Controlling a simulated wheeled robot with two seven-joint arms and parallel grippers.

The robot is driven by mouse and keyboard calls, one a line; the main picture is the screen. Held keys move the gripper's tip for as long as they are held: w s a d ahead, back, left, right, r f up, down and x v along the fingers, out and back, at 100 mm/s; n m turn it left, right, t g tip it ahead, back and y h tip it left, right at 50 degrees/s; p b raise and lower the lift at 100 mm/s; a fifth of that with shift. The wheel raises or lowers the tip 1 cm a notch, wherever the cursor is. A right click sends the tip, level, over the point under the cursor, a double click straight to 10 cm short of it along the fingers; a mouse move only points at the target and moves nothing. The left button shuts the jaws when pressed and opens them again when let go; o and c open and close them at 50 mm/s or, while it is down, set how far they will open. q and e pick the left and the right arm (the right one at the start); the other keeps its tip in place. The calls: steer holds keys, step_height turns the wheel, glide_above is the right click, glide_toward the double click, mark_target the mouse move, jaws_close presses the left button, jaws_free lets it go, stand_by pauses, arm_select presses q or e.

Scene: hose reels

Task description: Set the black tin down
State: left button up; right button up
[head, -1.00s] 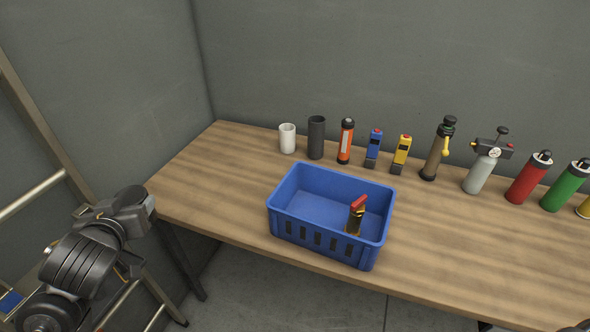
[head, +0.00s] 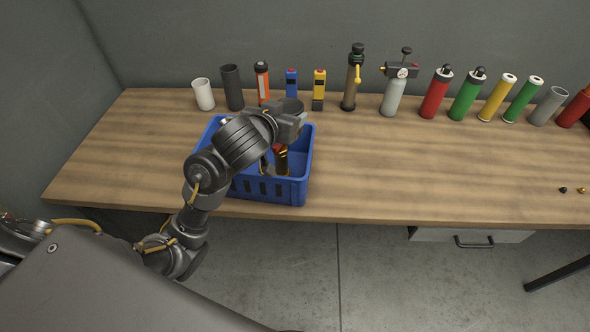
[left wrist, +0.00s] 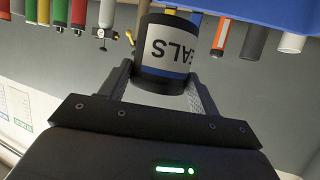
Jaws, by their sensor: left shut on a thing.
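The black tin (left wrist: 166,72) shows in the left wrist view, dark with a white label reading "SEALS" upside down and a blue band. My left gripper (left wrist: 160,76) is shut on it, one finger on each side. In the head view my left gripper (head: 290,122) is over the back right part of the blue crate (head: 270,190), and its own arm hides much of the crate. The tin is hard to make out there against the dark gripper. My right gripper is in neither view.
A brass item with a red top (head: 281,161) stands in the crate, partly hidden. Along the back of the wooden table (head: 400,165) stand a white cup (head: 203,94), a dark cylinder (head: 232,88) and several canisters and tools. The table right of the crate is mostly clear.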

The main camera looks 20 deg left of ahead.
arm_select(q)
steer(key=shift+w+d, duration=0.1)
steer(key=shift+d, duration=0.15)
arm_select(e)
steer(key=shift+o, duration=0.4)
arm_select(q)
steer(key=shift+a+r, duration=0.1)
steer(key=shift+a, duration=0.05)
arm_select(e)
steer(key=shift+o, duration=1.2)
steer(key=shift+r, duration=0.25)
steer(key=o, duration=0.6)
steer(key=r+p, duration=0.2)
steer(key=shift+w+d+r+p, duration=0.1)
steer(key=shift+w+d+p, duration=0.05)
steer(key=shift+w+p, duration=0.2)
arm_select(q)
steer(key=a+f, duration=0.4)
steer(key=a, duration=0.9)
steer(key=a+f+b, duration=0.1)
steer(key=a+f, duration=0.3)
steer(key=f, duration=0.5)
steer(key=shift+a, duration=0.2)
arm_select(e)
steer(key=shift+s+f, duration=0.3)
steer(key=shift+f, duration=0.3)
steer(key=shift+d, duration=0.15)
